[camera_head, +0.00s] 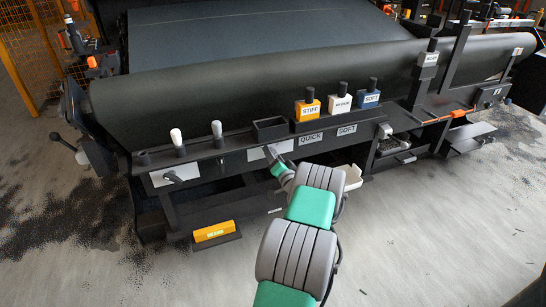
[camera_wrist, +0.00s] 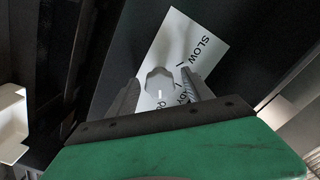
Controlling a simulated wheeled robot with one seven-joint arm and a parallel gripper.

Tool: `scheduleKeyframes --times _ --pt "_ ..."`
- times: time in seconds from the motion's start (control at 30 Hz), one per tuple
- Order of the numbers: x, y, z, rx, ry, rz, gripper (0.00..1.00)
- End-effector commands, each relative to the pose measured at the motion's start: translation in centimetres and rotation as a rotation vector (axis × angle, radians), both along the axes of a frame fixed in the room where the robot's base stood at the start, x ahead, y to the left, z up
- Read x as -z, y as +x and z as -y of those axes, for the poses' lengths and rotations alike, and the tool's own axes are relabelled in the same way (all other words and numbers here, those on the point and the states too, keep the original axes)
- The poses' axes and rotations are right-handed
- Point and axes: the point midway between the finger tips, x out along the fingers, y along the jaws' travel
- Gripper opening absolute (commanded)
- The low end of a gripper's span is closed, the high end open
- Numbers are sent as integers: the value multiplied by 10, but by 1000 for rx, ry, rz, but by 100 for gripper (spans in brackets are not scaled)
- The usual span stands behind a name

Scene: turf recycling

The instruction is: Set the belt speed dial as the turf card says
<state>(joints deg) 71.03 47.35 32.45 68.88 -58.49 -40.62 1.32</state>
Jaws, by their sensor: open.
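In the wrist view, the grey dial knob (camera_wrist: 159,79) sits on a white plate (camera_wrist: 178,35). SLOW is printed on the plate's upper right; other words are partly hidden by my fingers. A small pale mark on the knob faces the bottom of the picture. My gripper (camera_wrist: 157,88) is open, one finger on each side of the knob; contact cannot be told. In the head view, my gripper (camera_head: 275,158) is at the white plate (camera_head: 257,152) on the machine's front rail, hiding the knob. Cards reading QUICK (camera_head: 310,138) and SOFT (camera_head: 346,130) are on that rail.
Labelled blocks STIFF (camera_head: 307,111), a white one (camera_head: 340,104) and blue SOFT (camera_head: 370,99) stand on the ledge right of an open black box (camera_head: 270,129). Two white-topped levers (camera_head: 217,130) stand left. A yellow block (camera_head: 213,232) is low in front. The foreground floor is clear.

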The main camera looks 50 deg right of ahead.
Motion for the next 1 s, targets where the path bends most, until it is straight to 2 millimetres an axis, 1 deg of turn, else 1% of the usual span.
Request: scheduleKeyframes --times 0.17,0.27,0.43,0.5,0.57,0.7,1.0 --pt "-1 -4 -1 1 1 0 59" --pt "-2 -17 -8 3 4 0 59" --pt "-3 -48 -26 5 3 1 59" --pt "-1 -57 -33 2 3 -1 59" --pt "-1 -63 -37 1 2 0 59" --pt "-1 -67 -40 -1 0 1 59" --pt "-1 -65 -41 -4 0 0 59"
